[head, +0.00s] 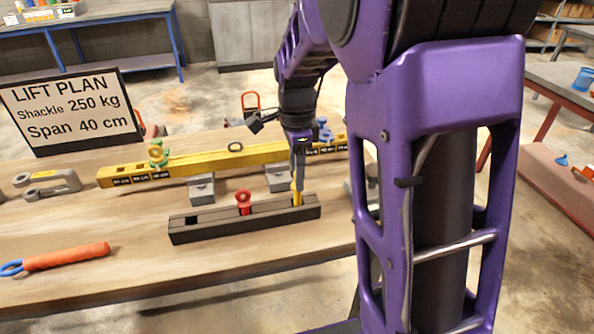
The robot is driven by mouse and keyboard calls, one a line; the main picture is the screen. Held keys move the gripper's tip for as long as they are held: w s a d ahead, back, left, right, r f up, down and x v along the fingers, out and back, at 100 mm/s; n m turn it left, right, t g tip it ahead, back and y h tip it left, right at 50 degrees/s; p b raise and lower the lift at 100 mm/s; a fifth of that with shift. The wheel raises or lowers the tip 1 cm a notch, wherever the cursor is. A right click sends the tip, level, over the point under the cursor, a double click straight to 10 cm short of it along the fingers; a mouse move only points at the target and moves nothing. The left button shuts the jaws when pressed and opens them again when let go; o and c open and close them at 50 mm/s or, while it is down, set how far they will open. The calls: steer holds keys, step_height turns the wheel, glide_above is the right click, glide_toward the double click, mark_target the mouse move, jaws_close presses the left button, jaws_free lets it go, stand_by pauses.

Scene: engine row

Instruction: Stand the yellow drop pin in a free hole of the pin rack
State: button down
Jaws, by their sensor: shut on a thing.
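The pin rack (215,227) is a long dark block lying on the wooden bench. A red pin (243,198) stands upright in its middle, and a square dark hole shows empty near its left end. The yellow drop pin (297,195) is upright at the right end of the rack. My gripper (298,183) points down and is shut on the pin's upper part. The pin's lower end meets the rack's top; I cannot tell how deep it sits in a hole.
A yellow beam (200,163) on grey blocks lies just behind the rack. A "LIFT PLAN" sign (72,112) stands at back left. A grey shackle (48,183) and an orange-handled tool (65,257) lie to the left. The bench in front of the rack is clear.

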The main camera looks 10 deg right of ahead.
steer(key=shift+f+b, duration=0.55)
steer(key=shift+f, duration=0.55)
steer(key=shift+c, duration=1.8)
jaws_free()
steer(key=shift+r, duration=0.1)
step_height(320, 180, up, 17)
steer(key=p, duration=0.3)
steer(key=shift+r, duration=0.2)
